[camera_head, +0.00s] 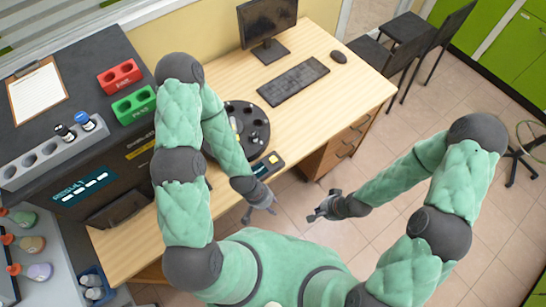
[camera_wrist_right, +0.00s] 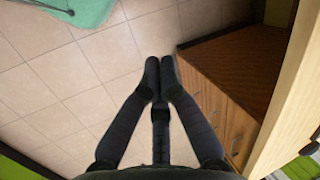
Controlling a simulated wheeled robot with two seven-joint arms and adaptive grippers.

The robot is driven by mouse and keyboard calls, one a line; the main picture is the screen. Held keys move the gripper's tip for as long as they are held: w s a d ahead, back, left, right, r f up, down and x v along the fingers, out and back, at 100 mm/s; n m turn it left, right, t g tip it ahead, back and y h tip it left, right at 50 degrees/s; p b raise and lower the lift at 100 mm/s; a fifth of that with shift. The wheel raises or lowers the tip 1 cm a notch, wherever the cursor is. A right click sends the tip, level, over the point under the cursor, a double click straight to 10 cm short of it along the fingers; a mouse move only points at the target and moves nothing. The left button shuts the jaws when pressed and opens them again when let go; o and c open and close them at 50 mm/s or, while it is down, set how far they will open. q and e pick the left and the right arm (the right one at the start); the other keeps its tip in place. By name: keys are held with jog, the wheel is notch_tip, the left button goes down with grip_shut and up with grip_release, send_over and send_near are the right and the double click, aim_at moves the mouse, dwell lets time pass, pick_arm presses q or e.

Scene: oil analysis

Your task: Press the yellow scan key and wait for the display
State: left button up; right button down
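A small dark handheld device (camera_head: 265,165) lies at the front edge of the wooden desk, with a yellow key (camera_head: 273,159) at its right end and a bluish screen patch at its left. My left gripper (camera_head: 260,214) hangs in front of the desk edge, a little below the device and apart from it. Its fingers look spread and empty. My right gripper (camera_head: 316,214) is over the floor to the right. In the right wrist view (camera_wrist_right: 160,66) its fingertips meet with nothing between them. A dark machine's result panel (camera_head: 84,187) shows light bars on blue at the left.
A round black tray (camera_head: 257,114) stands behind the device, partly hidden by my left arm. A keyboard (camera_head: 293,82), monitor (camera_head: 268,24) and mouse (camera_head: 338,57) are farther back. Red (camera_head: 119,76) and green (camera_head: 134,104) racks stand on the dark machine. Floor is clear around my right gripper.

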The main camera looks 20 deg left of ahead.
jog(key=w+a+r+m+t+y+p, duration=0.2)
jog(key=w+a+r+m+p, duration=0.25)
jog(key=w+a+r, duration=0.4)
notch_tip(320, 180, up, 9)
jog(key=m+t+y+p, duration=0.1)
jog(key=m+y+p, duration=0.15)
jog(key=m, duration=0.35)
send_over(274, 161)
jog(key=shift+f+h, duration=0.1)
jog(key=shift+h, duration=0.15)
jog(key=shift+f, duration=0.1)
notch_tip(274, 161, down, 7)
jog(key=b, duration=0.7)
jog(key=shift+f+b, duration=0.2)
jog(key=shift+b, duration=0.1)
jog(key=shift+w+f, duration=0.1)
jog(key=shift+f, duration=0.5)
jog(key=shift+f, duration=0.1)
